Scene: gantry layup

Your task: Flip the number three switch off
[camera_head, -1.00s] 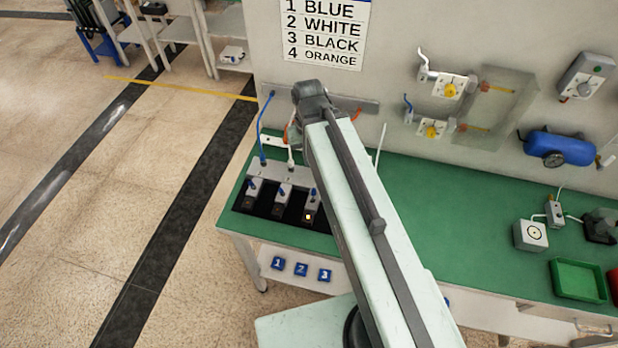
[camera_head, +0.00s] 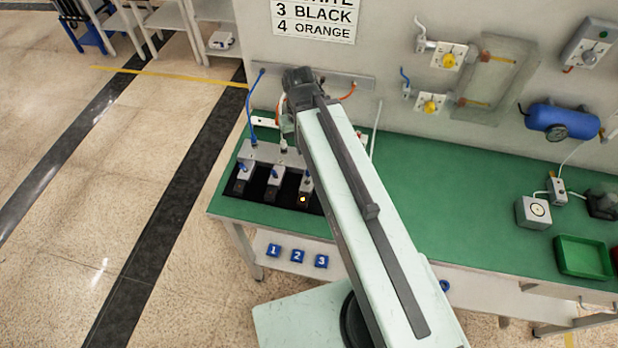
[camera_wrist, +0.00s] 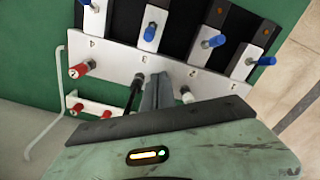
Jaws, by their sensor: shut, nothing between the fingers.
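The number three switch (camera_head: 307,186) is a grey block with a blue lever and a lit orange lamp, third from the left on the bench; my arm partly covers it. In the wrist view, the third switch (camera_wrist: 152,28) is straight ahead of my gripper. My gripper (camera_wrist: 157,82) is shut and empty, pointing at the numbered grey strip (camera_wrist: 170,72) between a black plug (camera_wrist: 135,92) and a white plug (camera_wrist: 187,96). It appears apart from the blue lever (camera_wrist: 149,34). In the head view my arm hides the fingertips.
Switch one (camera_head: 243,178) and switch two (camera_head: 273,178) stand to the left. A fourth switch (camera_wrist: 90,8) shows only in the wrist view. A red plug (camera_wrist: 80,69) is left of my gripper. A wall sign (camera_head: 315,20) lists colours. The right bench holds a green tray (camera_head: 582,257).

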